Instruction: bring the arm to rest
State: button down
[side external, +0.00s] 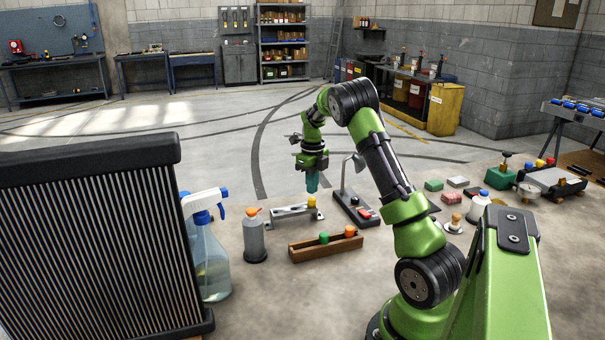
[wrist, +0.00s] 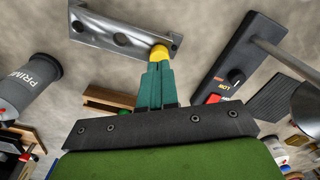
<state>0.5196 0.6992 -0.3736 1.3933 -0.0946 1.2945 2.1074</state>
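The cap sits at one end of a grey metal bracket (side external: 284,214). My arm is bent up and over, reaching out across the bench.
A wooden tray (side external: 312,252) with green and orange caps is in front of the bracket. A black switch box (side external: 352,208) with a lamp-like post stands close right. A primer bottle (side external: 254,238), spray bottle (side external: 210,262) and ribbed radiator (side external: 95,240) are left. Several small items crowd the right.

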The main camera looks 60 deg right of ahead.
dwell(0.4)
notch_tip(320, 180, up, 7)
dwell(0.8)
jog(key=s+a+r+n+t, duration=0.1)
jog(key=a+r+n+t, duration=0.1)
jog(key=a+n, duration=0.85)
jog(key=s+a+r+n+t, duration=0.1)
jog(key=a+r+n, duration=0.1)
jog(key=a+n, duration=0.85)
jog(key=s+a+r+n+t+y, duration=0.1)
jog(key=s+a+r+n+t, duration=0.1)
jog(key=s+a+n, duration=0.3)
jog(key=s+a+r+n+t+y, duration=0.1)
jog(key=s+a+r+n+t, duration=0.1)
jog(key=s+a+n, duration=0.3)
jog(key=a+n, duration=0.4)
jog(key=a, duration=0.2)
jog(key=shift+s+a+r, duration=0.25)
jog(key=shift+s+a, duration=0.1)
jog(key=shift+a, duration=0.05)
